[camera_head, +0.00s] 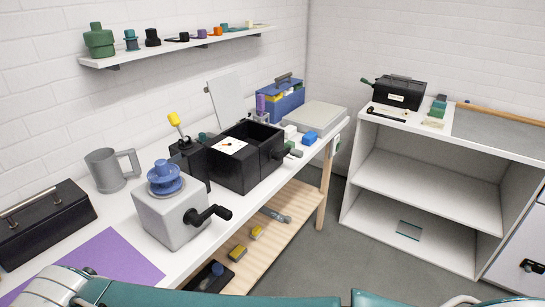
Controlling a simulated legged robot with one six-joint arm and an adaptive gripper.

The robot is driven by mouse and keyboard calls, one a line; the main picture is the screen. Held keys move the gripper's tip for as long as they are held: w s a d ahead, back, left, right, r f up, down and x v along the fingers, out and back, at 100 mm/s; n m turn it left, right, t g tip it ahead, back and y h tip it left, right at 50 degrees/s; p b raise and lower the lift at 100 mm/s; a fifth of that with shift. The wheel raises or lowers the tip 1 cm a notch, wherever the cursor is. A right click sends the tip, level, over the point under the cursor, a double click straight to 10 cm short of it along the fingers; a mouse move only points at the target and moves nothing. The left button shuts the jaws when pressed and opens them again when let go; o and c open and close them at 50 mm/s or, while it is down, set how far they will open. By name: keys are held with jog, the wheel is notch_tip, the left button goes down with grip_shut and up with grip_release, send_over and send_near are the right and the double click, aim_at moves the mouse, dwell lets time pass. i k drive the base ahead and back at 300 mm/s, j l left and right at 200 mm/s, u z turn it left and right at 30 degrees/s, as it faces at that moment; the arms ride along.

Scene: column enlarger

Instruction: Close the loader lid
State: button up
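A black open-topped box (262,172), which may be the loader, stands in the middle of the white bench with a dark crank or handle on its right side. A pale flat panel (226,100) stands upright and tilted behind it. It may be the raised lid, but I cannot tell whether it is hinged to the box. A white card with small coloured marks (229,147) lies at the box's left part. My gripper is not in view; only teal and pale parts of my own body show along the bottom edge.
A grey box with a blue knob and black crank (173,215), a grey mug (112,169) and a black handled case (45,222) stand left on the bench. A blue toolbox (281,101) is behind. A white shelf unit (430,185) stands right, across clear floor.

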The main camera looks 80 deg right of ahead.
aim_at(226, 91)
jog(key=z, duration=0.45)
jog(key=k+z, duration=0.1)
jog(key=z, duration=0.4)
jog(key=l+z, duration=0.1)
jog(key=z, duration=0.8)
jog(key=l+z, duration=0.15)
jog(key=z, duration=0.3)
jog(key=l+u, duration=0.15)
jog(key=l, duration=0.25)
jog(key=i+l+u, duration=0.35)
jog(key=i+l, duration=0.15)
jog(key=l, duration=0.25)
jog(key=i+l+u, duration=0.2)
jog(key=l, duration=0.2)
